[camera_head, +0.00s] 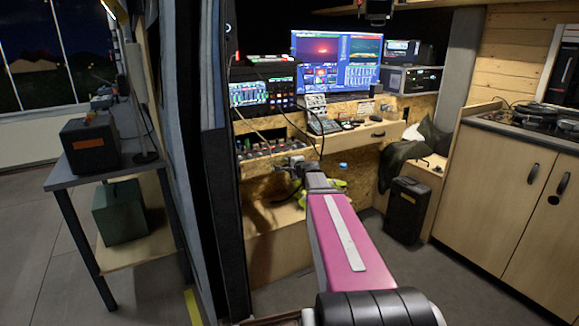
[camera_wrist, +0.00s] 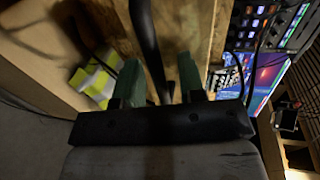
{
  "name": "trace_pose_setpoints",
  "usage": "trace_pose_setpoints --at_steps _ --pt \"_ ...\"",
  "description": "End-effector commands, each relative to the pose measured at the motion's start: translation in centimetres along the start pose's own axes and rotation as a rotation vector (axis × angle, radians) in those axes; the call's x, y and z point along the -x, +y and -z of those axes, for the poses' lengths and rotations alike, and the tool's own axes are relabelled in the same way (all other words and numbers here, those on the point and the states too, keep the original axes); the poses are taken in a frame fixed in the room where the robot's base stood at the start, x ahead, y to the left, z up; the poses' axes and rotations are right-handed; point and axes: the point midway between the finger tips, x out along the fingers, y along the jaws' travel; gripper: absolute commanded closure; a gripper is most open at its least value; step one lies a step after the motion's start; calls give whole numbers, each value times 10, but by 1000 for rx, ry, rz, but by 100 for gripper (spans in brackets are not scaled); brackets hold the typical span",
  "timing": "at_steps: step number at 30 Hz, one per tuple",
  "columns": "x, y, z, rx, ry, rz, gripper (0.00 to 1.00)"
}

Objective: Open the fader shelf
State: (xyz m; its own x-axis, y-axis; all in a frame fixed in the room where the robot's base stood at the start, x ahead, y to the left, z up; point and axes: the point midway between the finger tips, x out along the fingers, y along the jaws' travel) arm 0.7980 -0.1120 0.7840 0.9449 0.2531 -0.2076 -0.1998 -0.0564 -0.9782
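In the head view, a panel with rows of faders and knobs (camera_head: 268,146) sits on a wooden shelf at the left of the desk. I cannot tell for sure that this is the fader shelf. My gripper (camera_head: 294,163) is at the end of my pink arm, in front of that shelf's right part. In the wrist view, the two green fingers of my gripper (camera_wrist: 159,62) stand apart. A dark bar or cable (camera_wrist: 146,35) runs between them, with a gap showing on the right side. A wooden board (camera_wrist: 175,25) is behind it. Contact is not visible.
A wooden drawer front (camera_head: 370,136) is right of the panel, below the monitors (camera_head: 336,60). Black cables hang near my gripper. A yellow-green item (camera_wrist: 95,78) lies below. A black case (camera_head: 407,210) stands on the floor at right, before the cabinet (camera_head: 495,190).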

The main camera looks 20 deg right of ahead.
Motion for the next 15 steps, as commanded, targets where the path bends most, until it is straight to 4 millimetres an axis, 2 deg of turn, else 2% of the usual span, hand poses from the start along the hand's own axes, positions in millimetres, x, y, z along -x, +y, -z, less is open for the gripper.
trace_pose_setpoints --at_steps 8,15 --pt "16 0 -1 0 1 0 64" --pt "56 0 -2 0 1 0 64"
